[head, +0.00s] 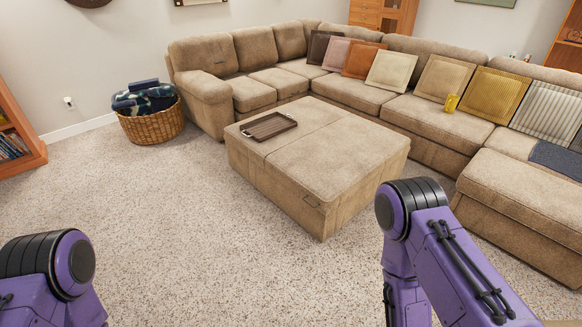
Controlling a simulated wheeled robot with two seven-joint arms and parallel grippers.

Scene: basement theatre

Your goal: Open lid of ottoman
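The ottoman (325,160) is a large, low, square beige block standing on the carpet in the middle of the head view. Its top looks closed, with a seam running across it. Purple links of my two arms show at the bottom left and bottom right. Both grippers are out of the picture. My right arm shows in front of the ottoman's right corner, apart from the tray.
A beige sectional sofa (254,88) with several cushions wraps behind and to the right of the ottoman. A wicker basket (153,124) with blankets stands at the left. A wooden bookcase (20,130) is at the left edge. Carpet (190,230) in front and left is clear.

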